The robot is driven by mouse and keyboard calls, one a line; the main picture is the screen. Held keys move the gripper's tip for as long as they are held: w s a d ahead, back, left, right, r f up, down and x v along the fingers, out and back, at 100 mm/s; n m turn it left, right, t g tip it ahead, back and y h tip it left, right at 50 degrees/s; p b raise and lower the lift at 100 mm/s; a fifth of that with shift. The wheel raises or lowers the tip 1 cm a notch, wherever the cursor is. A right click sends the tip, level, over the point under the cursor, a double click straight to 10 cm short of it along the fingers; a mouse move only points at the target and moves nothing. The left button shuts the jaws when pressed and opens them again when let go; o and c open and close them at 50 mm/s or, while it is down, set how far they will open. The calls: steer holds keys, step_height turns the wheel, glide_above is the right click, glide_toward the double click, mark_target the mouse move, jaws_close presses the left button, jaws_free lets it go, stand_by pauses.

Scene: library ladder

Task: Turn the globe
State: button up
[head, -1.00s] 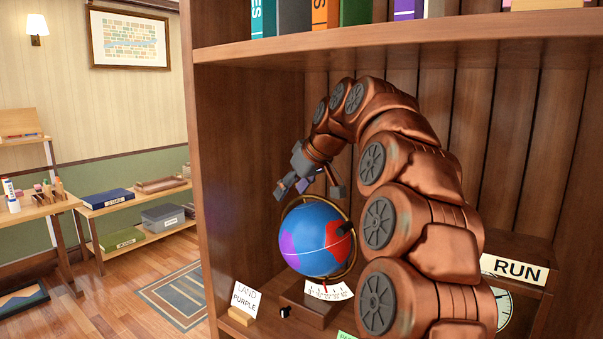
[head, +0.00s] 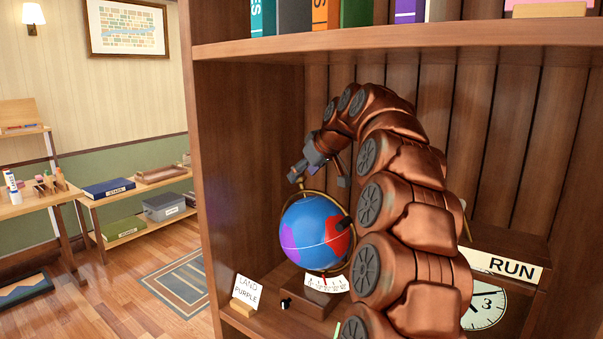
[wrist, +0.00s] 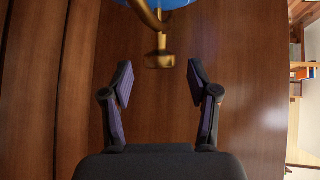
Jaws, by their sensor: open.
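The globe (head: 313,236) is blue with purple and red patches. It sits in a brass ring on a wooden base (head: 312,296) with a white scale and a red pointer. A card (head: 249,291) reading "LAND PURPLE" stands to its left. My gripper (head: 318,181) is open and empty just above the globe, apart from it as far as I can tell. In the wrist view the open fingers (wrist: 160,95) point toward a brass knob (wrist: 159,60) on the ring, with the globe's blue edge (wrist: 178,3) at the top.
A shelf board with books (head: 355,12) runs above my arm. The cabinet's left side wall (head: 242,160) is close to the globe. A "RUN" sign (head: 507,268) and a clock face (head: 487,308) are at the right. A small black knob (head: 285,303) is by the base.

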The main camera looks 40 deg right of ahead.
steer(key=shift+x, duration=0.9)
jaws_close()
